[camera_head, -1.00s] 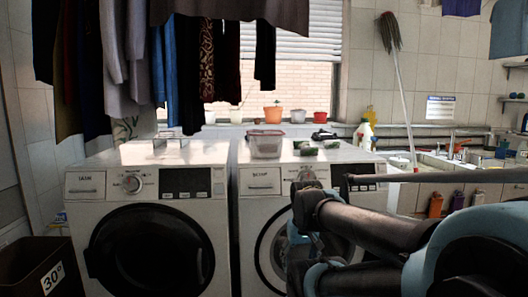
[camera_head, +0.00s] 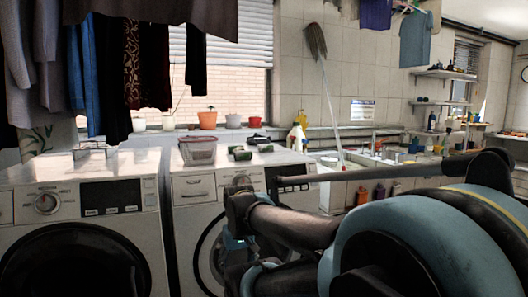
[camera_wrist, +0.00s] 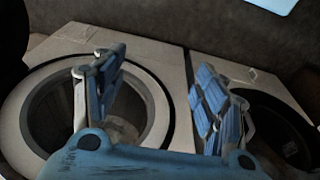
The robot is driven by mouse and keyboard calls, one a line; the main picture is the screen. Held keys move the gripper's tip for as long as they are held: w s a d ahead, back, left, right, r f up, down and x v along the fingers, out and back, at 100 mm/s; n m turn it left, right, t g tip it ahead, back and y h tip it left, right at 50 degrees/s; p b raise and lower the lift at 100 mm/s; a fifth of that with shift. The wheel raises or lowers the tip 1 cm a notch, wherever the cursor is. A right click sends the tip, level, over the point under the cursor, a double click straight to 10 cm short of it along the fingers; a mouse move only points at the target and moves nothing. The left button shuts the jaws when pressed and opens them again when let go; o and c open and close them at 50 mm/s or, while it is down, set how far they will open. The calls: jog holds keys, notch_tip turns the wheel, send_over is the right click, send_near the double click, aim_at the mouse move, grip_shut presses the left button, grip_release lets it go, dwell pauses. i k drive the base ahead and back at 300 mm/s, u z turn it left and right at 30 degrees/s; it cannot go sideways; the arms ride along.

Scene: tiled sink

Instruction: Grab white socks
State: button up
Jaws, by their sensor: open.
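I cannot make out any white socks in either view. In the wrist view my gripper (camera_wrist: 162,64) is open, with its two blue-padded fingers apart and nothing between them. It is above the fronts of two washing machines, and the round door of one (camera_wrist: 90,105) shows behind the left finger. Something pale and blurred shows inside that door, too unclear to name. In the head view my arm reaches toward the right washing machine (camera_head: 190,215) and covers part of its front and door; the fingers are hard to make out there.
The left washing machine (camera_head: 80,220) stands beside it. A clear plastic tub (camera_head: 197,152) and dark green items (camera_head: 240,153) lie on the right machine. Clothes (camera_head: 105,60) hang above. A mop (camera_head: 316,45) leans on the tiled wall, near the sink counter (camera_head: 380,160) at right.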

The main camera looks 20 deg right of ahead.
aim_at(262, 147)
jog(key=z, duration=1.75)
jog(key=k, duration=0.8)
jog(key=u, duration=0.65)
jog(key=i, duration=1.35)
jog(key=z, duration=0.1)
